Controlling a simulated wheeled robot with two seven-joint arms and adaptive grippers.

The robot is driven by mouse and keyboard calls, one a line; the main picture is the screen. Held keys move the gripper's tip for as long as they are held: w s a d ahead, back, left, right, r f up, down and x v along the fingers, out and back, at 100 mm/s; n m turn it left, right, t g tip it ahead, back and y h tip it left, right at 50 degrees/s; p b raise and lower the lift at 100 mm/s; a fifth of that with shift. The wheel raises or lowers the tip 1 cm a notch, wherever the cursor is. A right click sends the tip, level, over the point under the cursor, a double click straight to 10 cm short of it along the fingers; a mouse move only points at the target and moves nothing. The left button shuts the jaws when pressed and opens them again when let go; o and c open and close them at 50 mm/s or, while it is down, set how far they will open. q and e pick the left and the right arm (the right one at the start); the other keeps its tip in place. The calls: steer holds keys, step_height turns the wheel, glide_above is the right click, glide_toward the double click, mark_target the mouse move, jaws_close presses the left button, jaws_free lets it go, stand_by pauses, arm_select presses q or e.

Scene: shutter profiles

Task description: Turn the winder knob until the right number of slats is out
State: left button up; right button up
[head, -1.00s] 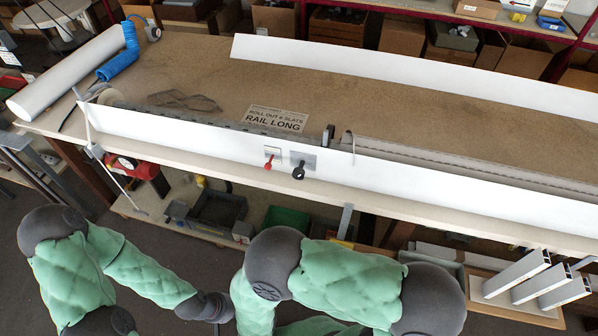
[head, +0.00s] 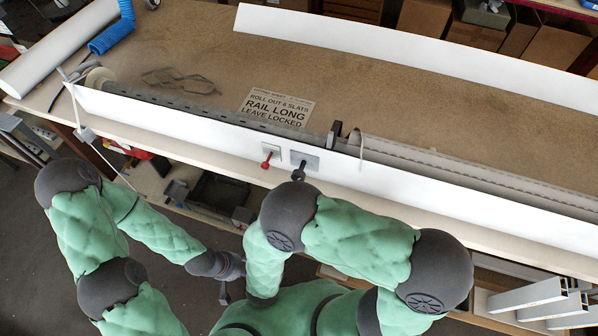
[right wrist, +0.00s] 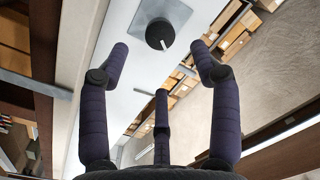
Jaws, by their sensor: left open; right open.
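The black winder knob (head: 298,172) sits on a grey plate on the white front panel (head: 420,190). It also shows close ahead in the right wrist view (right wrist: 160,34), with its pointer to the lower right. A red lever (head: 266,162) is on a smaller plate to its left. A grey slatted strip (head: 225,116) runs behind the panel. A sign (head: 275,107) appears to read "ROLL OUT 6 SLATS, RAIL LONG, LEAVE LOCKED". My right gripper (right wrist: 160,75) is open and empty, facing the knob without touching it; my arm hides it in the head view. My left gripper (head: 232,280) is open and empty below the bench.
A long white panel (head: 400,50) stands along the back of the bench (head: 420,120).

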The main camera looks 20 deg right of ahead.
steer(key=b+x, duration=0.1)
steer(key=x, duration=0.9)
steer(key=shift+s+b, duration=0.1)
steer(key=shift+b, duration=0.3)
steer(key=c, duration=1.1)
